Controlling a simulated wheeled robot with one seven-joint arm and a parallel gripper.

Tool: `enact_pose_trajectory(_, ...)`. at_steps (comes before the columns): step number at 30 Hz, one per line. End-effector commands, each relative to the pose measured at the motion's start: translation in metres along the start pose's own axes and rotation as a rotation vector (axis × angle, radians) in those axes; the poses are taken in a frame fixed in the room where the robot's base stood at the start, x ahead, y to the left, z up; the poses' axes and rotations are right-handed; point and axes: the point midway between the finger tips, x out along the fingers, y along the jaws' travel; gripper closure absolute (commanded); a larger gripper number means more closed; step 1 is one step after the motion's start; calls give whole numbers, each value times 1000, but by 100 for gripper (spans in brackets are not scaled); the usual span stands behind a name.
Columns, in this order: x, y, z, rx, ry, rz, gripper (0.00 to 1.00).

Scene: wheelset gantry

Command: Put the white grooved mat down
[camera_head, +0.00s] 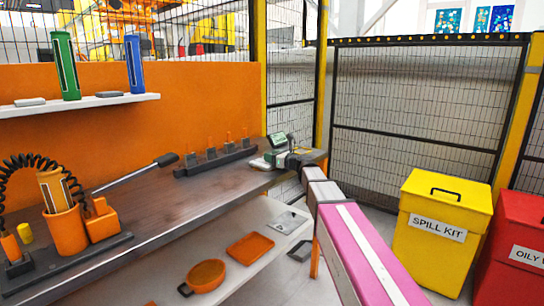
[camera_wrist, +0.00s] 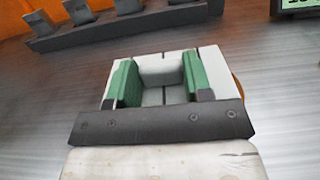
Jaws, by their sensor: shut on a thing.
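The white grooved mat (camera_wrist: 212,64) shows in the wrist view as a pale slab with dark grooves, under and around the green fingers of my gripper (camera_wrist: 160,82). My gripper is shut on the mat's pale raised middle part. My own wrist hides the mat's near part. In the head view my gripper (camera_head: 278,156) is at the far right end of the grey workbench, and a pale edge of the mat (camera_head: 259,163) shows beside it. I cannot tell whether the mat touches the bench top.
The grey bench top (camera_head: 150,203) is largely clear in its middle. A dark rack (camera_head: 215,160) with several upright pieces stands along its back; it also shows in the wrist view (camera_wrist: 125,25). A device with a green display (camera_head: 278,140) is close to my gripper.

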Motion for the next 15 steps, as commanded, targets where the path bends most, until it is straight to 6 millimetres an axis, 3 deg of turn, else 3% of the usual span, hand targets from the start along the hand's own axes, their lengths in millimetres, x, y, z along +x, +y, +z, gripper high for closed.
enact_pose_trajectory(2, 0, 0, 0, 0, 0, 0, 77)
enact_pose_trajectory(3, 0, 0, 0, 0, 0, 0, 44)
enact_pose_trajectory(5, 0, 0, 0, 0, 0, 0, 29)
enact_pose_trajectory(15, 0, 0, 2, 0, 0, 0, 29)
